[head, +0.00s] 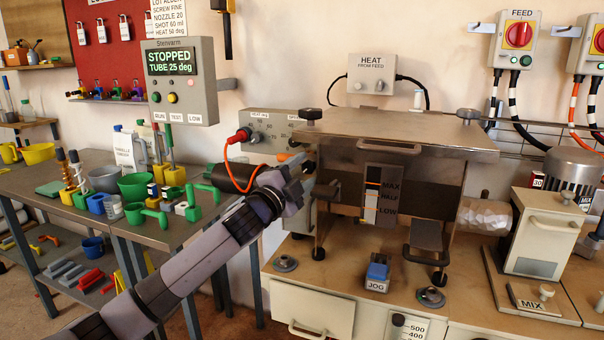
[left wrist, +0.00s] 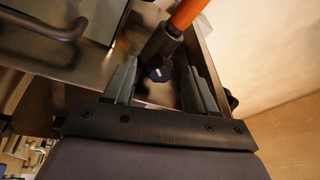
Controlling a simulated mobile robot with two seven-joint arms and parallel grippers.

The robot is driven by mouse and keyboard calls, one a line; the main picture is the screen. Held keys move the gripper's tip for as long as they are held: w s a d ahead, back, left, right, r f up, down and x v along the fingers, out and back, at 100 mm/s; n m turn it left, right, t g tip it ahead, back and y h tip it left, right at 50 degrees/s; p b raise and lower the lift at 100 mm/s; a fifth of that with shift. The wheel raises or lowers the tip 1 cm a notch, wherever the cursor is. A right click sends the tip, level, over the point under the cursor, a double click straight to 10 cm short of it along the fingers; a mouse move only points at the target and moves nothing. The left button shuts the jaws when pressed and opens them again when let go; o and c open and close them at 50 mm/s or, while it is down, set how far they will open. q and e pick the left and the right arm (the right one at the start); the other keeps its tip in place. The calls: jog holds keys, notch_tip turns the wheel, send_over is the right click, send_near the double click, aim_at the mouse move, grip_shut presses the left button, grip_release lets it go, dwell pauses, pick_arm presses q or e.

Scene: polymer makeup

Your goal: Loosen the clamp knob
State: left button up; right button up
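My left arm reaches up from the bottom left in the head view, and its gripper (head: 306,170) is at the left side of the metal-topped machine (head: 400,130). In the left wrist view the two grey fingers (left wrist: 160,86) stand apart. A small dark faceted knob (left wrist: 159,69) shows in the gap between them, slightly beyond the tips; I cannot tell whether either finger touches it. A dark cylinder with an orange end (left wrist: 185,14) rises beside this knob. In the head view the knob is hidden behind the gripper. My right gripper is in neither view.
The machine's top plate carries dark round knobs at its left (head: 310,114) and right (head: 468,115) corners. An orange cable (head: 229,160) hangs just left of my gripper. A blue JOG button (head: 377,270) stands on the bench in front. A side table with cups is at left.

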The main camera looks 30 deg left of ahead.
pick_arm(q)
jog(key=shift+s, duration=0.1)
jog(key=s+f+b, duration=0.1)
jog(key=s, duration=0.5)
jog(key=shift+s+f, duration=0.15)
jog(key=shift+s, duration=0.25)
dwell(0.5)
jog(key=s+d+f+n+g+h+p, duration=0.1)
jog(key=s+d+f+n+g+p, duration=0.2)
jog(key=f, duration=0.8)
jog(key=s+d+f+n+g, duration=0.2)
jog(key=s+d+f, duration=0.35)
jog(key=f, duration=0.55)
jog(key=s+d+f+n+g+p, duration=0.1)
jog(key=s+d+f+n+g, duration=0.1)
jog(key=s+d+f, duration=0.3)
jog(key=s+d+f+n+g+h+p, duration=0.1)
jog(key=s+d+f+n+g, duration=0.1)
jog(key=s+d+f+n, duration=0.2)
jog(key=s+d+f, duration=0.1)
jog(key=s+f, duration=0.2)
jog(key=s, duration=0.5)
jog(key=shift+s+d+f+g+p, duration=0.2)
jog(key=shift+s+g+p, duration=0.1)
jog(key=shift+s+g, duration=0.1)
